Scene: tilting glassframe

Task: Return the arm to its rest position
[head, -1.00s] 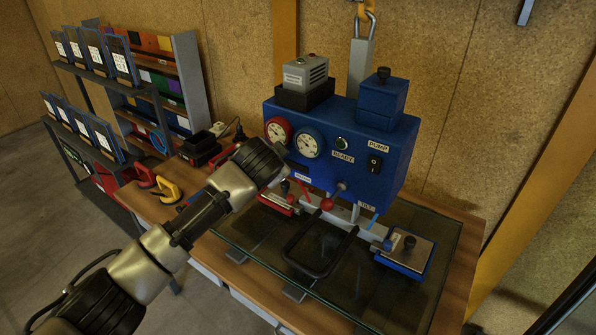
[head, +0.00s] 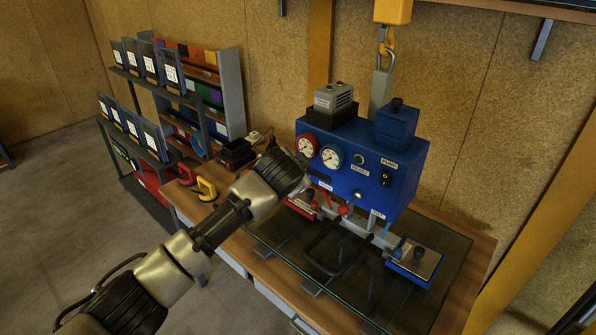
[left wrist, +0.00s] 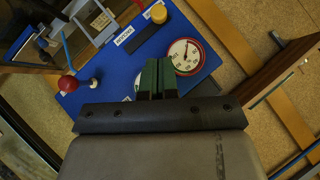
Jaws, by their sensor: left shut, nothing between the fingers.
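My left arm (head: 205,232) comes in from the lower left in the head view, its wrist end in front of the left side of the blue vacuum unit (head: 378,165). The left gripper's fingers are hard to make out there. In the left wrist view the left gripper (left wrist: 157,78) shows two dark green fingers pressed together, empty, in front of the unit's blue panel (left wrist: 118,72). The white gauge (left wrist: 186,56) with a red rim is just beside the fingertips. My right gripper is in neither view.
The unit stands over a glass pane (head: 262,235) on a wooden table (head: 480,250), under a yellow hoist hook (head: 388,40). A black handle (head: 335,262) and a suction pad (head: 414,262) are at the pane. Racks (head: 150,110) stand left; floor (head: 50,220) there is clear.

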